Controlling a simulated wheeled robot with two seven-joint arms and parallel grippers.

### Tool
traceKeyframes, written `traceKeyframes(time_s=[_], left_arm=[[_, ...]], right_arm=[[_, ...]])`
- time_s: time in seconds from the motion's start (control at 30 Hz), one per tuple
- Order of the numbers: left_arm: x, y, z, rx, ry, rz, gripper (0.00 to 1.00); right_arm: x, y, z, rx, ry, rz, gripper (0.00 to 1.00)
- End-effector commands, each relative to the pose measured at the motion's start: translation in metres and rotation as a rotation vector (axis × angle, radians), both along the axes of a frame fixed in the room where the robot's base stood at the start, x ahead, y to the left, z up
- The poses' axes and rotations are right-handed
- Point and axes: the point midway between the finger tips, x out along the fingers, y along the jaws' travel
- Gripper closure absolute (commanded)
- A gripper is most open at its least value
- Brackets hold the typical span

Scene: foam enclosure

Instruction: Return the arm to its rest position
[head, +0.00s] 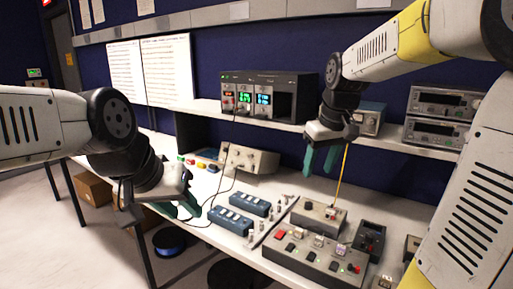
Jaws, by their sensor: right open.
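My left gripper (184,207) hangs at the left, in front of the bench's near left edge, with its teal fingers pointing down. The view does not show clearly whether its fingers are apart, and I see nothing held in it. My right gripper (320,160) is open and empty above the rear part of the bench, its two teal fingers apart and pointing down. It is in front of the shelf edge, behind and above the grey control box with a yellow rod (342,176). Both arms reach in from the sides of the view.
The white bench (205,235) carries a long switch panel (312,262), two blue terminal blocks (233,216) and a dark meter (369,240). A shelf (290,124) above holds a power supply rack (262,94) and stacked instruments (437,118). Cables hang from the rack. Floor is open at left.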

Motion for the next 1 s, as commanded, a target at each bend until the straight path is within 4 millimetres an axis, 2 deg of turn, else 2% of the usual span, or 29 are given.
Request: traceKeyframes(time_s=[0.03, 0.2, 0.3, 0.4, 0.6, 1.0], left_arm=[[0.0, 0.0, 0.0, 0.0, 0.0, 0.0, 0.64], [0.0, 0.0, 0.0, 0.0, 0.0, 0.0, 0.64], [0.0, 0.0, 0.0, 0.0, 0.0, 0.0, 0.64], [0.0, 0.0, 0.0, 0.0, 0.0, 0.0, 0.64], [0.0, 0.0, 0.0, 0.0, 0.0, 0.0, 0.64], [0.0, 0.0, 0.0, 0.0, 0.0, 0.0, 0.64]], right_arm=[[-0.023, 0.002, 0.007, 0.018, -0.032, -0.028, 0.52], [-0.09, 0.01, 0.01, 0.097, -0.12, -0.129, 0.52], [-0.122, 0.015, 0.004, 0.144, -0.162, -0.181, 0.52], [-0.145, 0.018, -0.004, 0.184, -0.191, -0.22, 0.52], [-0.165, 0.022, -0.013, 0.223, -0.218, -0.256, 0.52], [-0.166, 0.022, -0.014, 0.225, -0.219, -0.257, 0.52]])
